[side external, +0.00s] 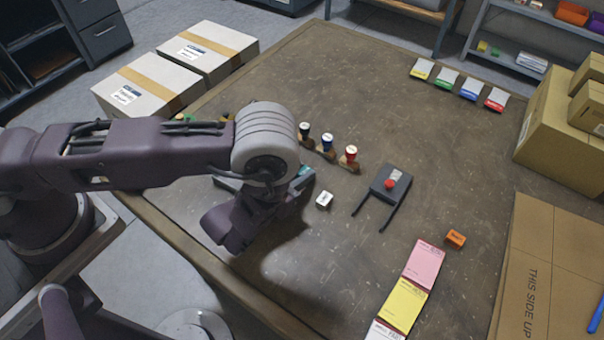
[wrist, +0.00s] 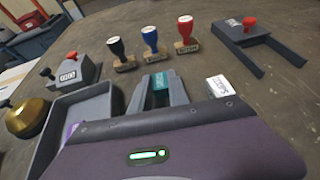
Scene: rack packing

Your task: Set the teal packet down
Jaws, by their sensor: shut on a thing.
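My gripper (wrist: 160,90) is shut on the teal packet (wrist: 166,84), a small block with a white-marked face held between the two grey fingers. In the side external view a bit of the teal packet (side external: 304,171) shows beyond my wrist, which hides most of the fingers. I cannot tell whether the packet touches the table. A grey open tray (wrist: 108,97) lies just left of my fingers in the wrist view, with something purple at its near end, partly hidden. A white packet (wrist: 219,86) lies on the table to the right; it also shows in the side external view (side external: 324,200).
Black, blue and red-topped stamps (wrist: 153,45) stand in a row beyond my gripper. A dark two-pronged device with a red knob (side external: 390,185) and an orange packet (side external: 455,238) lie to the right. A brass bell (wrist: 27,117) stands left of the tray.

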